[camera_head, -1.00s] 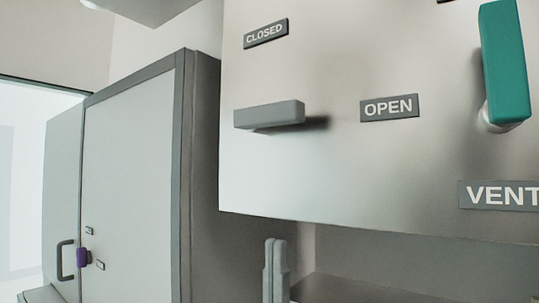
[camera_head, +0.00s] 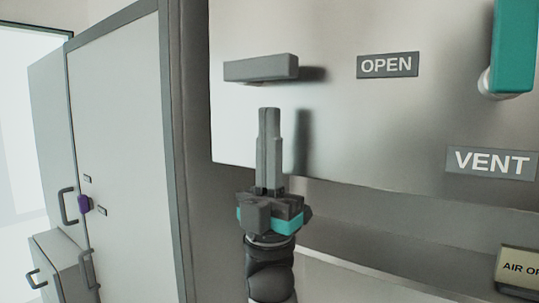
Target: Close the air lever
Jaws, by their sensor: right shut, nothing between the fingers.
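The grey air lever (camera_head: 261,69) lies horizontally on the metal panel, to the left of the OPEN label (camera_head: 388,65). My right gripper (camera_head: 269,110) is upright just below the lever, with its fingers together and nothing between them. A gap shows in the picture between the fingertips and the lever's lower edge. The gripper casts a shadow on the panel to its right. My left gripper is not in view.
A teal lever (camera_head: 513,48) hangs vertically at the upper right, above a VENT label (camera_head: 491,162). A sign reading AIR OP (camera_head: 522,268), cut off, is at the lower right. A tall cabinet (camera_head: 121,130) with a purple part (camera_head: 84,204) stands at the left.

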